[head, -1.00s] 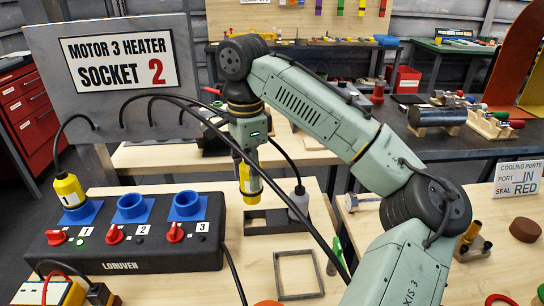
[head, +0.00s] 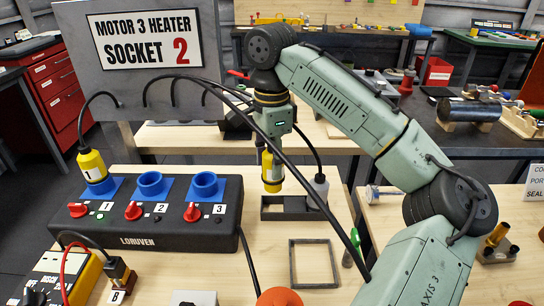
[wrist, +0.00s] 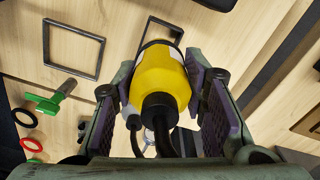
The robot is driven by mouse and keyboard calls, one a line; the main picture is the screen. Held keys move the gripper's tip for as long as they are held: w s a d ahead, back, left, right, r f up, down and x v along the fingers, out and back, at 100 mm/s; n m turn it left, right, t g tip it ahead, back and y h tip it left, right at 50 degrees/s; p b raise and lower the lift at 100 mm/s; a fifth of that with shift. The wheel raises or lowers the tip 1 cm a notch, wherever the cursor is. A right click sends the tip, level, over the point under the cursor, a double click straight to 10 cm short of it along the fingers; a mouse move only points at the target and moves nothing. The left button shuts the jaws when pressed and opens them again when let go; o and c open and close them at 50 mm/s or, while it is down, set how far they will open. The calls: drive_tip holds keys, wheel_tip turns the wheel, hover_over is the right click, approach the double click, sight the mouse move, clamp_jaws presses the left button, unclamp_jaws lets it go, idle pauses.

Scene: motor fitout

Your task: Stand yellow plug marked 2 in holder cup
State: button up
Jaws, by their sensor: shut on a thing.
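My gripper (head: 271,150) is shut on a yellow plug (head: 271,172), which hangs upright with its cable trailing from the top. In the wrist view the yellow plug (wrist: 160,82) sits between both finger pads; its number does not show. In the head view, its lower end appears just above the left part of a dark holder (head: 284,214) on the bench. Any contact between them cannot be told. A grey plug (head: 318,188) with a cable stands at the holder's right end. Another yellow plug (head: 93,166), marked 1, stands in the blue socket above label 1.
The black socket box (head: 150,226) has red knobs and blue sockets 2 (head: 153,184) and 3 (head: 206,186) empty. A square frame (head: 314,264) lies in front of the holder. A sign (head: 145,40) reads Motor 3 Heater Socket 2. Black cables cross near my arm.

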sight(272, 188)
drive_tip(key=shift+f+b, duration=0.8)
drive_tip(key=shift+f, duration=1.2)
drive_tip(key=shift+p, duration=1.4)
drive_tip(key=shift+f+b, duration=0.7)
drive_tip(key=shift+f, duration=1.35)
drive_tip(key=o, duration=1.3)
wheel_tip(272, 188, up, 12)
drive_tip(key=shift+r, duration=0.1)
